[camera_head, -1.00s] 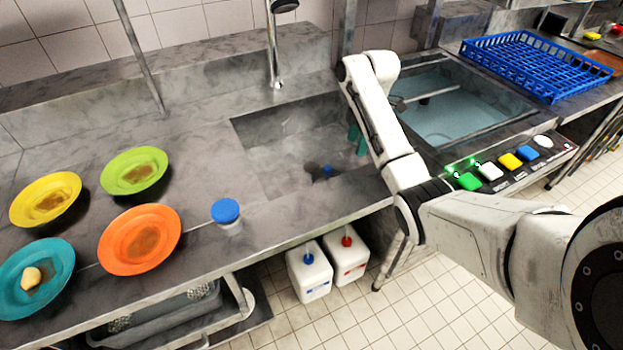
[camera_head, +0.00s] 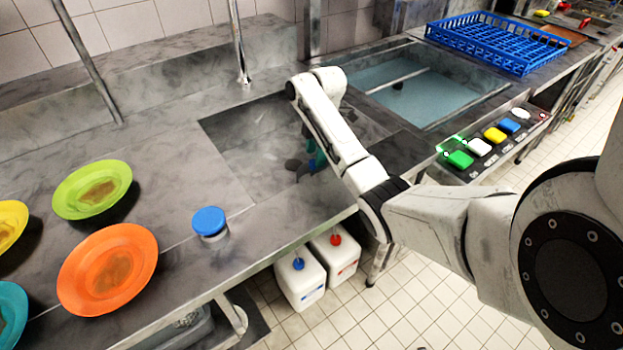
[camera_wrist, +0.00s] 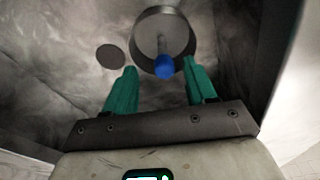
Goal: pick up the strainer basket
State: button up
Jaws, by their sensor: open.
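The strainer basket (camera_wrist: 179,36) is a round grey metal cup with a blue knob (camera_wrist: 165,67) on a central stem. In the wrist view it lies at the top middle, just beyond my gripper (camera_wrist: 158,72). My gripper's two green fingers are open and apart, with the blue knob showing in the gap between their tips. I cannot tell the depth between knob and fingertips. In the head view my gripper (camera_head: 312,158) is down inside the empty sink basin (camera_head: 245,135), partly hidden by my arm, and the basket is mostly hidden there.
A dark round drain (camera_wrist: 110,57) is left of the basket. The basin walls stand close around my gripper. A water-filled basin (camera_head: 420,95) lies to the right, with a blue rack (camera_head: 497,45) beyond. A blue-lidded jar (camera_head: 209,222) and an orange plate (camera_head: 107,270) stand left.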

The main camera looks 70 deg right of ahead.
aim_at(313, 172)
jog(key=f, duration=0.4)
jog(key=a+f, duration=0.1)
jog(key=f, duration=0.2)
jog(key=shift+w+f+p, duration=0.1)
jog(key=shift+w+p, duration=0.1)
jog(key=shift+p, duration=0.1)
grip_shut()
